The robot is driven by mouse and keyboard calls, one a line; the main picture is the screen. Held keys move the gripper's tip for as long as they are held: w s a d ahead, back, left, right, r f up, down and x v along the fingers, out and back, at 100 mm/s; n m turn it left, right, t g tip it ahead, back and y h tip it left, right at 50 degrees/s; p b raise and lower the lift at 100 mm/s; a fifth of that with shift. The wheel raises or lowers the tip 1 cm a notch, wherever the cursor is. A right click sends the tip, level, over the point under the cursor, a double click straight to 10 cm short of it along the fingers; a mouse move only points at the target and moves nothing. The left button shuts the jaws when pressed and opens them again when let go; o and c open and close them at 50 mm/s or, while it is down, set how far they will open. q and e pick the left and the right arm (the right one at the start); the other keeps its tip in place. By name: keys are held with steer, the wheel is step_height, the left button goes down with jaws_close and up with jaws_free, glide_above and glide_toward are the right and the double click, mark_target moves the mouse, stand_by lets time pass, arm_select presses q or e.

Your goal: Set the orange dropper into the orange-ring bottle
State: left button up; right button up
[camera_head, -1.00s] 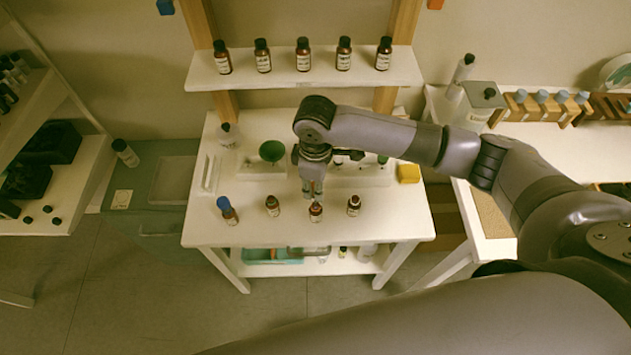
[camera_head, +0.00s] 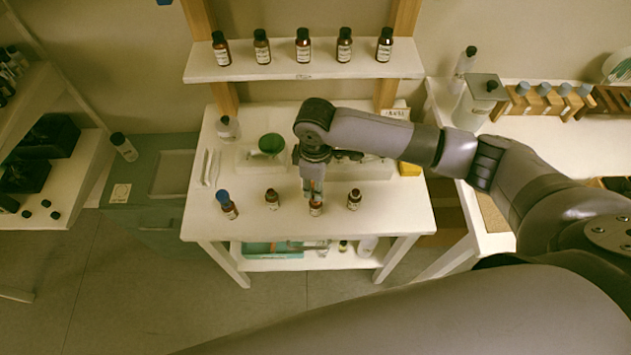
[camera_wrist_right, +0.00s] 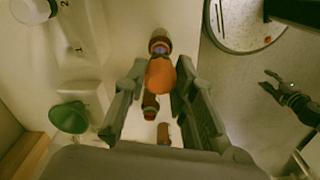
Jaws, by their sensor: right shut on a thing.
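My right gripper (camera_head: 313,185) is shut on the orange dropper, whose bulb (camera_wrist_right: 161,77) shows between its fingers in the right wrist view. The gripper is right above a brown bottle (camera_head: 316,209), the third from the left in the front row. The dropper's lower end is hidden, so I cannot tell whether it is inside the neck. The bottle's ring colour is not clear in the head view. My left gripper (camera_wrist_right: 284,93) appears at the right of the wrist view with its fingers apart; it is outside the head view.
Neighbouring brown bottles stand left (camera_head: 272,199) and right (camera_head: 354,199). A bottle with a blue dropper (camera_head: 227,205) stands farther left. A green funnel (camera_head: 271,144) and yellow block (camera_head: 410,169) are behind. The table's front strip (camera_head: 300,229) is clear.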

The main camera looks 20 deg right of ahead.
steer(key=shift+f, duration=0.15)
steer(key=shift+f+b, duration=0.65)
steer(key=shift+f, duration=0.65)
steer(key=o, duration=0.7)
step_height(320, 180, up, 5)
steer(key=p, duration=0.6)
steer(key=shift+r+p, duration=0.5)
steer(key=shift+r, duration=0.55)
